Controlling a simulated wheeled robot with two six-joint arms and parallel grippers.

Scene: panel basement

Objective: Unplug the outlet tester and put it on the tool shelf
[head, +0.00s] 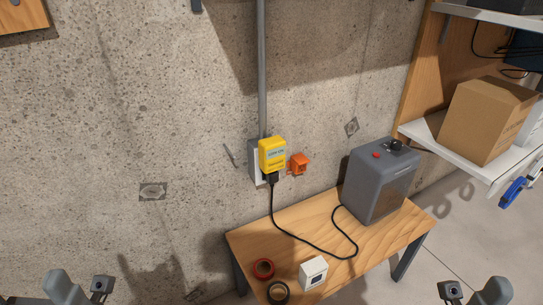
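A yellow box-shaped device (272,154) with a small display sits on the wall outlet (257,177), below a grey conduit. A black plug (271,179) joins its lower end, and a cord hangs from it. A small orange piece (298,164) is on the wall just right of the outlet. I cannot tell for certain which of the two is the tester. A white shelf (440,145) stands at the right. Parts of my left gripper (81,291) show at the bottom left and of my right gripper (473,292) at the bottom right, both far from the outlet. Their fingertips are not clear.
A wooden bench (300,237) stands below the outlet. It holds a grey machine (379,183), a white box (313,273), a red tape roll (263,268) and a black one (278,292). The black cord (306,243) lies across it. A cardboard box (486,120) occupies the white shelf.

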